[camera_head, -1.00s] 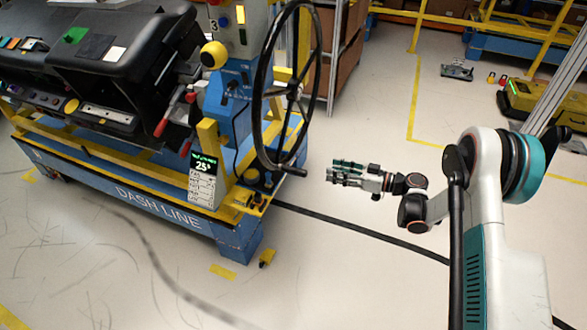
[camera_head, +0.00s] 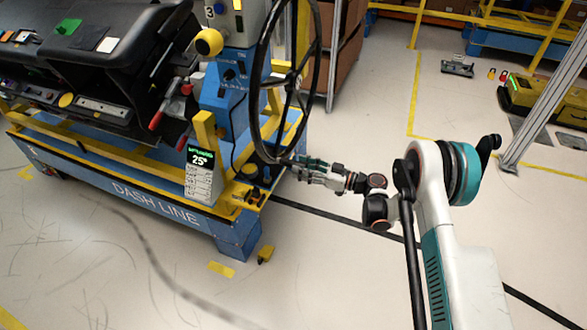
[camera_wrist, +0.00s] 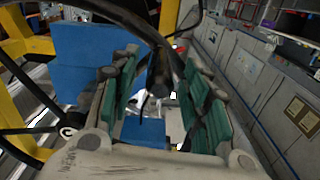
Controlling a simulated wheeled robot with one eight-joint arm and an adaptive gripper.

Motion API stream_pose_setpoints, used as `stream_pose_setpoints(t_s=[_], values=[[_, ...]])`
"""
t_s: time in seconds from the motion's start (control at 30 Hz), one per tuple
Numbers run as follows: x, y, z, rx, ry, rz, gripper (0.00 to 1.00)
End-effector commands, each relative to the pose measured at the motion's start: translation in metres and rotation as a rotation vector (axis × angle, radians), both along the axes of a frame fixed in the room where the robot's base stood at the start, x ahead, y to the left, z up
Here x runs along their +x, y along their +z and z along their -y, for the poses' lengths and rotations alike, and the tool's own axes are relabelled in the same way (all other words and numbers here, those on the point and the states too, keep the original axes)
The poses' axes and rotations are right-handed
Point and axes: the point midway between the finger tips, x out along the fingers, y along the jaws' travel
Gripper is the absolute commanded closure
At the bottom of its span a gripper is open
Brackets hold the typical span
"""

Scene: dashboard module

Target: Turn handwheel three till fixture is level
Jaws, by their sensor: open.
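The large black handwheel (camera_head: 253,95) stands upright on the blue post marked 3, with a handle at the bottom of its rim. My gripper (camera_head: 300,165) is at that lower rim, right by the handle. In the wrist view my gripper (camera_wrist: 155,75) is open, its green pads apart, and the dark handle (camera_wrist: 158,80) shows between or just beyond them; contact cannot be told. The fixture holds a black dashboard module (camera_head: 105,75), which looks tilted. A display (camera_head: 200,160) on the frame reads about 25°.
A blue and yellow frame marked DASH LINE (camera_head: 150,200) carries the fixture. Open floor lies in front and right.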

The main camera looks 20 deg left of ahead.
Motion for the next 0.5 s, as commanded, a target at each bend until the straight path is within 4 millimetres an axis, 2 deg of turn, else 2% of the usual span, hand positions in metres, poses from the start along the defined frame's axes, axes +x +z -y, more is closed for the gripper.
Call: stream_pose_setpoints(t_s=[0.03,0.2,0.5], values=[[0.0,-0.002,-0.01,0.0,0.003,0.0,0.57],[0.002,-0.001,-0.029,0.0,0.001,0.0,0.57],[0.003,0.0,-0.037,0.0,-0.001,0.0,0.57]])
